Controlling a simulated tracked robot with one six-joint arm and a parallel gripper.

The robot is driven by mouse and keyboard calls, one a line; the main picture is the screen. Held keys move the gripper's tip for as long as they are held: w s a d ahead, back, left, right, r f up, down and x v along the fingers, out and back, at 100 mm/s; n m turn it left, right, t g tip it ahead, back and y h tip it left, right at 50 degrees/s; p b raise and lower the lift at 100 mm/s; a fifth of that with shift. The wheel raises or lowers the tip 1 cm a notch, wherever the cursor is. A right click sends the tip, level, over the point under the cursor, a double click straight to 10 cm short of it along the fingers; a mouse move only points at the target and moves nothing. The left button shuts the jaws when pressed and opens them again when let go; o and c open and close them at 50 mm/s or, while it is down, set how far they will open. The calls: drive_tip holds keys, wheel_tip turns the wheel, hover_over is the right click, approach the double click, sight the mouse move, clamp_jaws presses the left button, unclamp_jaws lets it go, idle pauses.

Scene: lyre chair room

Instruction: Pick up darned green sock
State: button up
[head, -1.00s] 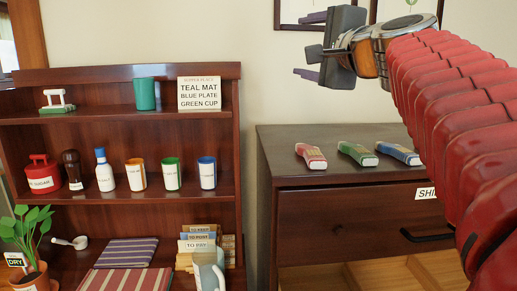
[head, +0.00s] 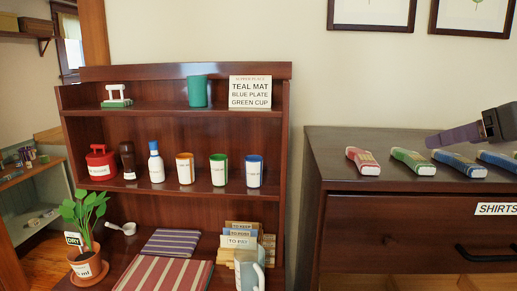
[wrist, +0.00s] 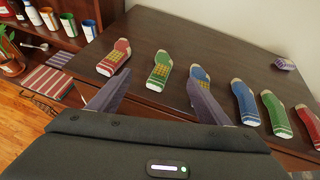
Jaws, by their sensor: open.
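The darned green sock (wrist: 160,72) lies flat on the dark dresser top, with a yellow checked patch near its middle. In the head view the green sock (head: 411,162) lies between a red and a blue one. My gripper (wrist: 158,77) is open and empty, its two purple fingers spread. In the wrist view the green sock shows between the fingertips; I cannot tell how far below them it lies. In the head view only part of my gripper (head: 460,134) shows, above the socks at the right edge.
A patched red sock (wrist: 113,57) and a patched blue sock (wrist: 199,80) lie on either side. Plain blue (wrist: 245,102), green (wrist: 275,113) and red (wrist: 307,125) socks lie further right. A small purple item (wrist: 285,63) sits behind. A shelf unit (head: 180,72) stands left of the dresser (head: 400,205).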

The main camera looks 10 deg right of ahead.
drive_tip(key=shift+s+d+f+m, duration=0.1)
drive_tip(key=shift+s+f+m, duration=0.2)
drive_tip(key=shift+s+m, duration=0.1)
drive_tip(key=shift+w, duration=0.15)
approach(413, 156)
drive_tip(key=x, duration=0.2)
drive_tip(key=shift+w, duration=0.65)
drive_tip(key=shift+f, duration=0.1)
drive_tip(key=shift+x, duration=2.6)
drive_tip(key=shift+s+f, duration=0.1)
drive_tip(key=shift+f, duration=0.1)
